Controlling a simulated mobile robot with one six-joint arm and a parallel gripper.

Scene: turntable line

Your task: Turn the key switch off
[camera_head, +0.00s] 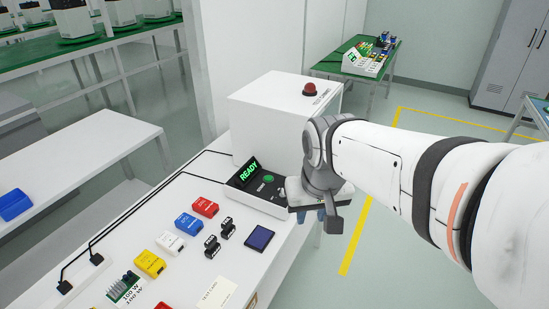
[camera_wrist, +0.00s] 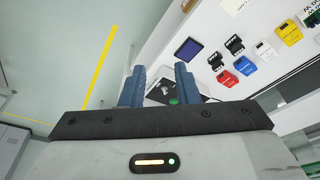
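The black control panel (camera_head: 240,184) sits at the front foot of a white box on the table. It bears a lit green READY display (camera_head: 249,171) and a green button (camera_head: 268,178). I cannot clearly make out the key switch; the panel's right end is partly covered by my gripper. My gripper (camera_head: 321,215) is beside the panel's right end, with its blue fingers pointing down. In the wrist view my gripper's two fingers stand apart with nothing held between them. Part of the panel and the green button (camera_wrist: 173,101) show beyond and between them.
The white box (camera_head: 270,115) with a red mushroom button (camera_head: 310,89) stands behind the panel. A blue-black square (camera_head: 260,238), black parts and red, blue, white and yellow blocks lie on the white table (camera_head: 185,263). Open floor (camera_head: 400,255) lies right of the table.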

